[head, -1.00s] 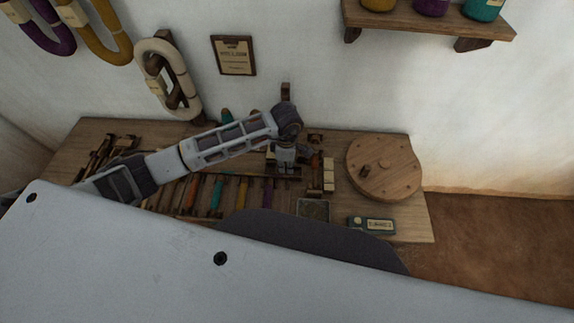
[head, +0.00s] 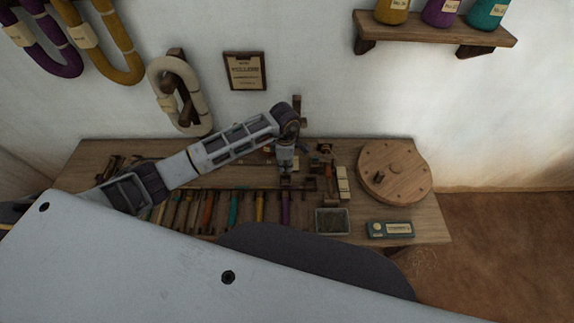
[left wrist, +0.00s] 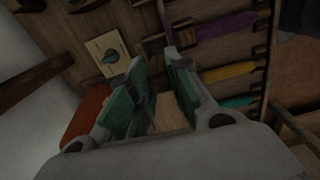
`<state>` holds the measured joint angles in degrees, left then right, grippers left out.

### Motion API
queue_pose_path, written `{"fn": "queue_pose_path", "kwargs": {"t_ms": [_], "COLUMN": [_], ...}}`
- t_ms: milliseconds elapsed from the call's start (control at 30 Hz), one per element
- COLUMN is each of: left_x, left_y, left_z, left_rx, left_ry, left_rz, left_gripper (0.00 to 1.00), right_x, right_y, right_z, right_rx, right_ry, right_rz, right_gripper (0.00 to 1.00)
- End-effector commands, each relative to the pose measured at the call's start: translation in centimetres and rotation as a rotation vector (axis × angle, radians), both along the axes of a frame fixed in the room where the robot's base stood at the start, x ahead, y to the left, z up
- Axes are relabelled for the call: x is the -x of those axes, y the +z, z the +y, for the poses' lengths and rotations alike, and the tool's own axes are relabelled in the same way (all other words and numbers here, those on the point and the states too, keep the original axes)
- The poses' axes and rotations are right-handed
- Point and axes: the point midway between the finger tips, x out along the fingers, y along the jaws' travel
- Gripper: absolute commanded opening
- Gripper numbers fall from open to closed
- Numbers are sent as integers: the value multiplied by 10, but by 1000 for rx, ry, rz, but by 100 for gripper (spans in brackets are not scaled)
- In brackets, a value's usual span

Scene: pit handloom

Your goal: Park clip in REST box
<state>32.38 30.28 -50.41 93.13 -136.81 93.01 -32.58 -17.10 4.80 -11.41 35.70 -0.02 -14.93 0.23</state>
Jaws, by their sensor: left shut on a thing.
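My left gripper (head: 286,178) points down over the middle of the wooden bench (head: 435,222), behind the right end of the row of coloured bobbins. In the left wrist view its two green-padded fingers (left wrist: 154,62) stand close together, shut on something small. The held thing is mostly hidden between the pads, so I cannot make out the clip's shape. A cream card (left wrist: 106,52) with a teal spot lies beside the fingers. I cannot read a REST label on any box. My right gripper is not in view.
Bobbins, among them a purple one (head: 285,208), lie in a row at the bench's front. A round wooden disc (head: 393,172) and a teal labelled box (head: 390,229) are at the right. A shelf with jars (head: 435,30) hangs above. Pale wall stands behind the bench.

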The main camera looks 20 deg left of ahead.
Motion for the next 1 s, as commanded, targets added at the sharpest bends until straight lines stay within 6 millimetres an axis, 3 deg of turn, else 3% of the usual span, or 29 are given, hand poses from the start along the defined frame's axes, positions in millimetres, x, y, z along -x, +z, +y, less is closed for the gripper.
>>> {"fn": "queue_pose_path", "kwargs": {"t_ms": [1000], "left_x": [-6], "left_y": [-5], "left_z": [3], "left_rx": [0], "left_ry": [44], "left_rz": [0], "left_gripper": [6], "right_x": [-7], "right_y": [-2], "right_z": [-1], "right_rx": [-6], "right_ry": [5], "right_rz": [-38], "right_gripper": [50]}}
